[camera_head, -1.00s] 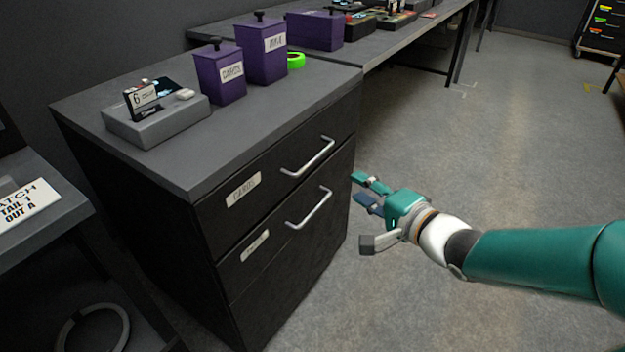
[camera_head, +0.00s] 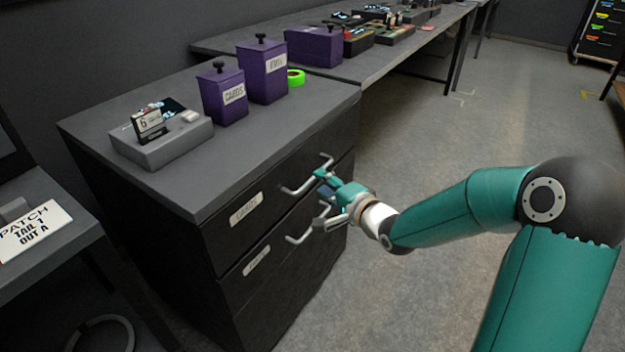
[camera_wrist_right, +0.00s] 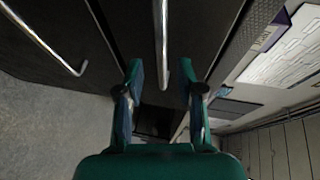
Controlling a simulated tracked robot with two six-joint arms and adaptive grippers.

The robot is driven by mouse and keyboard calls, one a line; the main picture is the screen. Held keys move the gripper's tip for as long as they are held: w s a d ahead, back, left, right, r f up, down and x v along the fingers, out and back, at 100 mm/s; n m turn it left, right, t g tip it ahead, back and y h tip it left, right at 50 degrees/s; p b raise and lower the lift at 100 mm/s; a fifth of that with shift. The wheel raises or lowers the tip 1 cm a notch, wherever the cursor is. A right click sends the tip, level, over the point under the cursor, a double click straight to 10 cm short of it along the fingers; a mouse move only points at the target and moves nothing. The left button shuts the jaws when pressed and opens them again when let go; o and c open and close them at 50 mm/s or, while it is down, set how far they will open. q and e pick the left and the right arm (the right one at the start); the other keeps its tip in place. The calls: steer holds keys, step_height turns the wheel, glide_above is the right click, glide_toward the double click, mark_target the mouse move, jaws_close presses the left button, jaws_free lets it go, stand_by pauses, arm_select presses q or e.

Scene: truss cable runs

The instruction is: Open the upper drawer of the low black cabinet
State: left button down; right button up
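The low black cabinet (camera_head: 150,230) stands at the left with a dark grey top. Its upper drawer (camera_head: 275,196) looks shut, with a white label and a silver bar handle (camera_head: 298,189). The lower drawer (camera_head: 270,268) also looks shut and has its own handle (camera_head: 300,239). My right gripper (camera_head: 319,196) is open in front of the drawers at the upper handle, hiding part of it. In the right wrist view the upper handle (camera_wrist_right: 162,45) runs between the open fingers (camera_wrist_right: 162,76), apart from both; its depth is unclear. My left gripper is out of view.
On the cabinet top are two purple boxes (camera_head: 225,96), a grey device (camera_head: 160,138) and a green tape roll (camera_head: 296,77). A long bench (camera_head: 375,68) stands behind. A table with a sign (camera_head: 35,230) is at the left.

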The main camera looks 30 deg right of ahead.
mark_target(314, 179)
steer(key=shift+w+f, duration=0.2)
steer(key=shift+w, duration=0.85)
steer(key=shift+w+f, duration=0.15)
steer(key=shift+w, duration=0.85)
steer(key=shift+c, duration=0.3)
jaws_close()
steer(key=shift+a+f, duration=0.1)
steer(key=shift+a, duration=0.2)
steer(key=shift+d, duration=0.1)
